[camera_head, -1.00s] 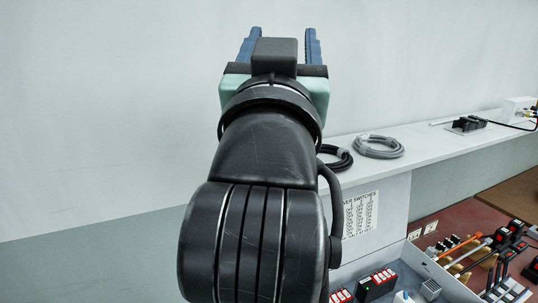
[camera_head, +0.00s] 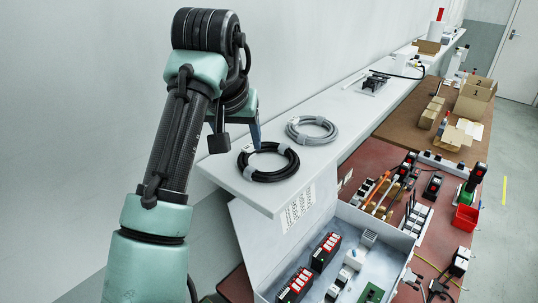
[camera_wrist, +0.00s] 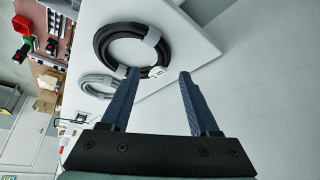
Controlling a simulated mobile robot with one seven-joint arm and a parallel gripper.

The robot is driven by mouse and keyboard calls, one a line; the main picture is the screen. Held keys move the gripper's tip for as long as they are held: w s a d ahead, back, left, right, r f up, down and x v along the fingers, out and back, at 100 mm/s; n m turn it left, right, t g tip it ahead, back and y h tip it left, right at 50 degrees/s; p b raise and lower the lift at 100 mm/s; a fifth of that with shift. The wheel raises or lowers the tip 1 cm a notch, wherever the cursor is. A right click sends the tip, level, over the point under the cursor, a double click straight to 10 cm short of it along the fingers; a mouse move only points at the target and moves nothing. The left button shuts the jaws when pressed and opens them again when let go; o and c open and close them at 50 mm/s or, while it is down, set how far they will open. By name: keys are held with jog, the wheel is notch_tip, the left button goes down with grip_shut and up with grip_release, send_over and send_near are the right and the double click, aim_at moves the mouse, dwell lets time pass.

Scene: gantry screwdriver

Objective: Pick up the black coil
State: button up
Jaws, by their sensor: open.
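The black coil (camera_head: 268,176) lies on the near end of the white shelf (camera_head: 225,172), bound with grey bands and carrying a white tag. My gripper (camera_head: 258,148) points down at the coil's far-left side, partly hidden by my own arm in the head view. In the wrist view, the two blue fingers of my gripper (camera_wrist: 158,74) are apart with nothing between them. The black coil (camera_wrist: 104,46) shows ahead of the fingertips in that view, its tagged side near the left fingertip. I cannot tell whether a finger touches it.
A grey coil (camera_head: 312,129) lies just beyond the black one on the shelf. A black device (camera_head: 374,84) sits farther along. A wall runs behind the shelf. Below are an open grey box (camera_head: 345,225) with electrical parts and a red-brown bench with switches and a red bin (camera_head: 466,217).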

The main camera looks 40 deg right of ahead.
aim_at(245, 156)
jog(key=shift+p+x, duration=1.3)
jog(key=shift+x, duration=2.15)
jog(key=shift+w+r, duration=0.1)
grip_shut()
